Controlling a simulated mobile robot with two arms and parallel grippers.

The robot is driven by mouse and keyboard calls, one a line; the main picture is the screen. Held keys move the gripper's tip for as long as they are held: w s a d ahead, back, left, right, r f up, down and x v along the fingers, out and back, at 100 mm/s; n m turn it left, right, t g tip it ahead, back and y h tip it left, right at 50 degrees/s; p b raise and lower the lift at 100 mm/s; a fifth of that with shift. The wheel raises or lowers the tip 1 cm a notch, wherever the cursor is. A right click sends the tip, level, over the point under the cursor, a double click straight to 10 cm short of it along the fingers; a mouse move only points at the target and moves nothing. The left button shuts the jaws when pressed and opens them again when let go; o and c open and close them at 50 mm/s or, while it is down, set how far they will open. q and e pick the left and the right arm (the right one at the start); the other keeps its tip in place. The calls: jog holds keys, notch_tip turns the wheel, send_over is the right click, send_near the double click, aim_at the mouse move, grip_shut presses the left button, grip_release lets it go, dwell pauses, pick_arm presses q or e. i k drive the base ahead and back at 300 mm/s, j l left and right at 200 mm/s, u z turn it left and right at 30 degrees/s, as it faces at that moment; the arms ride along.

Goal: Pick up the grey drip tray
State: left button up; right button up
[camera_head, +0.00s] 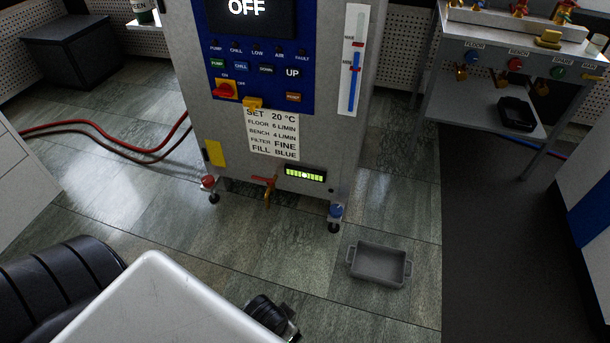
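The grey drip tray (378,265) lies on the tiled floor in the head view, right of the lower middle. It is a shallow rectangular tray with a handle at each short end, and it looks empty. It stands clear of the cabinet in front of it, with nothing touching it. I see neither gripper clearly. Only parts of my own body show along the bottom edge, left of the tray.
A blue-and-grey machine cabinet (282,178) on feet stands behind the tray, with a tap (267,190) low on its front. Red hoses (110,140) run left across the floor. A bench (470,92) at right holds a black tray (516,113). Floor around the grey tray is clear.

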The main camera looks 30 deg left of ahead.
aim_at(372, 262)
jog(key=i+l+u, duration=0.4)
jog(key=i+l, duration=0.75)
